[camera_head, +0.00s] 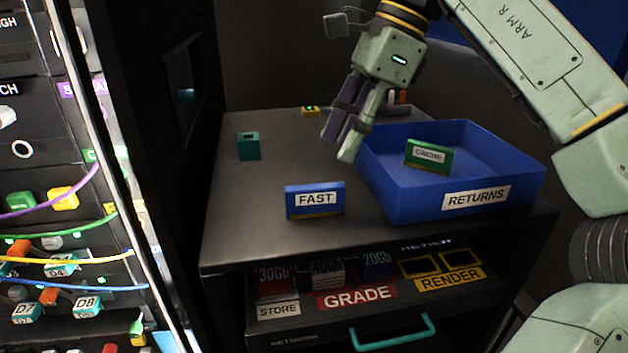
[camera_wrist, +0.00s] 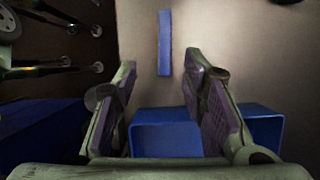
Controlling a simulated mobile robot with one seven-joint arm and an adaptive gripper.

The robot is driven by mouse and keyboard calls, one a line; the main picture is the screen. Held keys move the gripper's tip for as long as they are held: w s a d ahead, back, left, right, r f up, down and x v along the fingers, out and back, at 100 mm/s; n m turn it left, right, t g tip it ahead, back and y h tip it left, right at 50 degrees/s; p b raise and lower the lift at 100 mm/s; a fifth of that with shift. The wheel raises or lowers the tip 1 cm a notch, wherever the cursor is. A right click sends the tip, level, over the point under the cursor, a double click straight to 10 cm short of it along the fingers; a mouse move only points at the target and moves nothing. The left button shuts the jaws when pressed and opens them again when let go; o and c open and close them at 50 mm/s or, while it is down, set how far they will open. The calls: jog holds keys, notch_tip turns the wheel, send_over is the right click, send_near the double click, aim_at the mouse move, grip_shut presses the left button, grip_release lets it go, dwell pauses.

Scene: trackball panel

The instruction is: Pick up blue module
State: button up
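The blue module (camera_head: 315,213), labelled FAST, stands upright on the dark table top left of the blue RETURNS tray. In the wrist view the blue module (camera_wrist: 165,42) shows as a narrow strip from above, beyond and between my fingertips. My gripper (camera_head: 337,147) is above the table, behind the module and beside the tray's left side. In the wrist view my gripper (camera_wrist: 160,66) has its two fingers well apart with nothing between them, not touching the module.
The blue RETURNS tray (camera_head: 408,202) holds a green CACHE module (camera_head: 428,155). A shelf with several cards lies below. The table's left front is clear.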

aim_at(319, 186)
jog(key=shift+w+f, duration=0.15)
jog(key=shift+f, duration=0.2)
jog(key=x, duration=0.3)
jog(key=shift+s+a+f, duration=0.15)
jog(key=shift+s+f, duration=0.1)
jog(key=shift+s, duration=0.05)
jog(key=shift+w+p+x, duration=0.2)
jog(key=shift+p+x, duration=0.2)
jog(key=shift+x, duration=1.2)
jog(key=shift+w+p+x, duration=0.2)
jog(key=shift+p+x, duration=0.15)
jog(key=shift+x, duration=1.25)
jog(key=shift+a, duration=0.15)
grip_shut()
